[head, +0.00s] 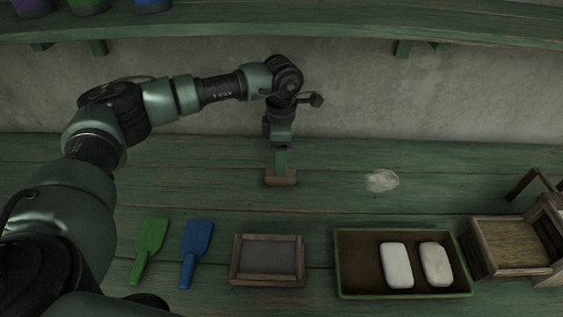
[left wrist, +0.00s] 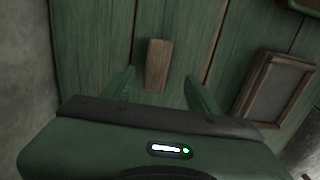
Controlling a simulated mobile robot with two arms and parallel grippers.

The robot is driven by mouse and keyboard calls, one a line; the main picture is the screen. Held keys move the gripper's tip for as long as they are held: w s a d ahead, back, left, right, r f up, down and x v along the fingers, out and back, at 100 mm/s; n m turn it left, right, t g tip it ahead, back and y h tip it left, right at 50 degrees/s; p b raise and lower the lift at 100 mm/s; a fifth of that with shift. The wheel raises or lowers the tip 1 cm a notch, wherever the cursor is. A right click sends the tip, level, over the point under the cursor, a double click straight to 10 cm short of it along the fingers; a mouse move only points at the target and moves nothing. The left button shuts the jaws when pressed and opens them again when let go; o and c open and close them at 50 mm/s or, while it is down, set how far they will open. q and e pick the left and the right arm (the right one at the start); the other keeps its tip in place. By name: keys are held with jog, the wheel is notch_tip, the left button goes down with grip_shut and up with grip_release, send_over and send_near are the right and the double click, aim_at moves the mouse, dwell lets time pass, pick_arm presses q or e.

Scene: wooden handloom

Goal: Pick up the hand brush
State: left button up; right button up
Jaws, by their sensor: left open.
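A small brown wooden block (head: 281,183), which looks like the back of the hand brush, lies on the green plank bench below my left gripper. Bristles cannot be made out. My left gripper (head: 280,163) points down over it from the back of the bench, fingers open. In the left wrist view, the brush (left wrist: 158,62) lies lengthwise in line with the gap between the two green fingers (left wrist: 161,80), closer to the left one. No grip on it shows. My right gripper is in neither view.
Along the front lie a green scoop-like tool (head: 150,243), a blue one (head: 195,248), a framed dark slate (head: 240,262), a tray (head: 352,291) with two white bars, and a wooden box (head: 512,246). A pale patch (head: 381,181) lies right of the brush. A shelf (head: 300,28) hangs above.

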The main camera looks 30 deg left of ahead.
aim_at(271, 178)
pick_arm(q)
jog(key=shift+w+f, duration=0.1)
jog(key=shift+f, duration=0.2)
notch_tip(271, 178, down, 2)
jog(key=shift+f+b, duration=0.15)
jog(key=shift+b, duration=0.85)
jog(key=f+b, duration=0.1)
jog(key=f, duration=0.1)
jog(key=f+b, duration=0.2)
jog(key=shift+a+f, duration=0.2)
jog(key=shift+f, duration=0.3)
jog(key=shift+r, duration=0.1)
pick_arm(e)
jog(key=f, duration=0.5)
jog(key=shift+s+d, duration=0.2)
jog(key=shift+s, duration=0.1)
pick_arm(q)
grip_shut()
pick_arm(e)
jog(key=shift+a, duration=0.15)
